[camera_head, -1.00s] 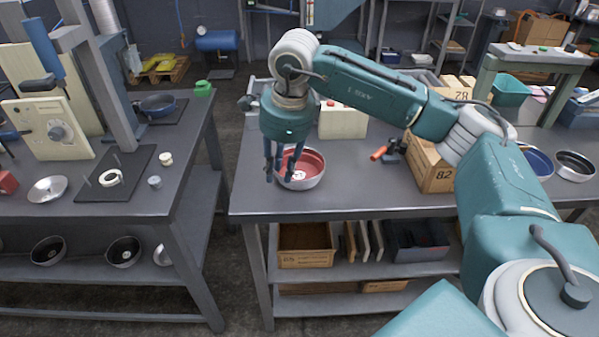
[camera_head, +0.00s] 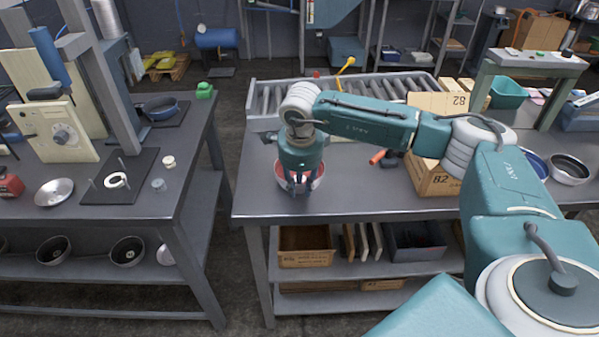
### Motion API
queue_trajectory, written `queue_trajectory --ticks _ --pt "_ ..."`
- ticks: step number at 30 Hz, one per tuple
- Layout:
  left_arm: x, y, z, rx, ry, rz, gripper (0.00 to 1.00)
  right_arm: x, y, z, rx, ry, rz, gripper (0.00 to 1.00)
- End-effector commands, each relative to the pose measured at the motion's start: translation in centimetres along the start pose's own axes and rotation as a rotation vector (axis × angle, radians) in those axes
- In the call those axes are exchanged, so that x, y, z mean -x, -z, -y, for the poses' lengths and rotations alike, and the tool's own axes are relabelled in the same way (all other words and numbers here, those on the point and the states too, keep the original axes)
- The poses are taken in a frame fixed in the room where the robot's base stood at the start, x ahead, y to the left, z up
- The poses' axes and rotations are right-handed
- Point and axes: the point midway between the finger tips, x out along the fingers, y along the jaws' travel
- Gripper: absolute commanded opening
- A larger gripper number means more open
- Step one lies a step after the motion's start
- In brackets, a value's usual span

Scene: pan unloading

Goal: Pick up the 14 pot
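A round pot with a red inside and pale rim (camera_head: 281,169) stands on the middle table near its left end. My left gripper is not in view.
A roller conveyor (camera_head: 345,92) lies behind the pot. A box marked 82 (camera_head: 432,179) and a red-handled tool (camera_head: 378,157) stand to the right. Other pans, such as a dark one (camera_head: 570,168), lie far right. The left bench (camera_head: 150,205) stands across a gap.

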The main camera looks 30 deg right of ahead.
Motion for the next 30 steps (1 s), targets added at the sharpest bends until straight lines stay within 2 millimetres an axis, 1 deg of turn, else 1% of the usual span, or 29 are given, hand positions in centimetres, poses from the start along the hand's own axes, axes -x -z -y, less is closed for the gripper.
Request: queue_trajectory --ticks 3,7,8,9,11,12,24,26,30 --pt "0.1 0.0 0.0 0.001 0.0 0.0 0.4 -0.3 -0.1 0.0 0.001 0.001 0.001 0.24" --pt "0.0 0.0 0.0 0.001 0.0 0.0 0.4 -0.3 -0.1 0.0 0.001 0.001 0.001 0.24" --pt "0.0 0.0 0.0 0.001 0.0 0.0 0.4 -0.3 -0.1 0.0 0.001 0.001 0.002 0.22" --pt "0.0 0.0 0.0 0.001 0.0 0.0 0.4 -0.3 -0.1 0.0 0.001 0.0 0.002 0.14" --pt "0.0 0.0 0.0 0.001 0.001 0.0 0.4 -0.3 -0.1 0.0 0.001 0.0 0.002 0.02" --pt "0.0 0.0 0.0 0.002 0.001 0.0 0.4 -0.3 -0.1 0.0 0.001 0.0 0.002 0.0" --pt "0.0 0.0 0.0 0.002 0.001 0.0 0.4 -0.1 -0.1 0.1 0.0 0.002 0.002 0.0" --pt "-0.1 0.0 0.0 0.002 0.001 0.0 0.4 0.2 -0.1 0.1 0.0 0.002 0.003 0.0" --pt "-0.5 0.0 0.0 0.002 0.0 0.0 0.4 1.4 -0.1 0.5 -0.001 0.004 0.004 0.0"
